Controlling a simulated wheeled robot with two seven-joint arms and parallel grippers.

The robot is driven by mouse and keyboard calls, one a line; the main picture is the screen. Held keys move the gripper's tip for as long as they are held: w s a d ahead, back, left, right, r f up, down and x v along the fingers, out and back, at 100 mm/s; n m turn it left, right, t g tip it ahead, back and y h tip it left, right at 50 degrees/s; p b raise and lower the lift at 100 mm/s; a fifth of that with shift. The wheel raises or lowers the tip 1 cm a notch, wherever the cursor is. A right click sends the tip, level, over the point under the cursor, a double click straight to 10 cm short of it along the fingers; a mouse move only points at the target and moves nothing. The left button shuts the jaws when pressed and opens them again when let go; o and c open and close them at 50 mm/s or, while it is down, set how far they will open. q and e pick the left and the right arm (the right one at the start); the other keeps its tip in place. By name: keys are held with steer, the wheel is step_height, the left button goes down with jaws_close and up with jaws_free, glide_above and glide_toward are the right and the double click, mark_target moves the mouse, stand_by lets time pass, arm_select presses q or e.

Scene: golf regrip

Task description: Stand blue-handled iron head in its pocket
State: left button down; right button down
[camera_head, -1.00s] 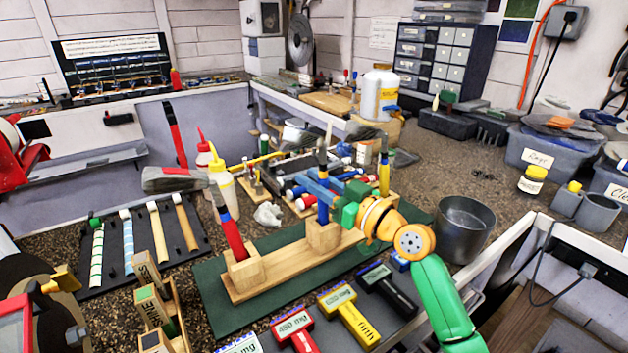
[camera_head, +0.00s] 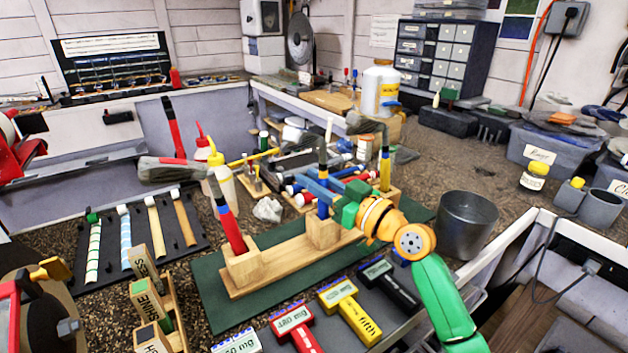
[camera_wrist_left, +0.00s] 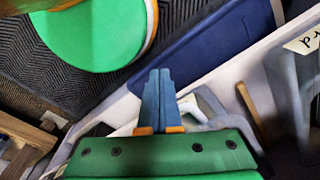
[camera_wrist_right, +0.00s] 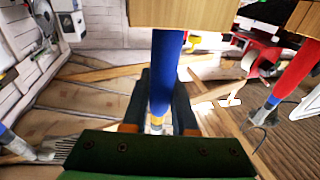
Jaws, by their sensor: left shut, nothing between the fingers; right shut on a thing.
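The blue-handled iron (camera_head: 323,207) stands roughly upright in the middle block of the wooden stand (camera_head: 280,263). My right gripper (camera_head: 325,193) is shut on its handle just above that block. The right wrist view shows the blue handle (camera_wrist_right: 168,65) between the fingers (camera_wrist_right: 160,100), running into the wooden block (camera_wrist_right: 185,12). A red-handled club (camera_head: 231,228) leans in the left block, and a yellow-and-blue-handled one (camera_head: 385,172) stands at the right end. My left gripper (camera_wrist_left: 160,75) is shut and empty, seen only in the left wrist view.
The stand rests on a green mat (camera_head: 212,305). A metal pot (camera_head: 466,225) is close right of my right arm. Coloured hammer-shaped blocks (camera_head: 350,310) lie in front, and a black grip rack (camera_head: 140,240) is at left. Bottles (camera_head: 220,170) stand behind the red-handled club.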

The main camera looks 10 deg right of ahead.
steer(key=c, duration=0.6)
jaws_free()
steer(key=shift+s+d+f, duration=0.1)
steer(key=shift+s+d, duration=0.1)
steer(key=shift+s, duration=0.1)
steer(key=b+v, duration=0.2)
steer(key=v, duration=0.4)
steer(key=shift+s+d, duration=0.15)
steer(key=shift+s, duration=0.1)
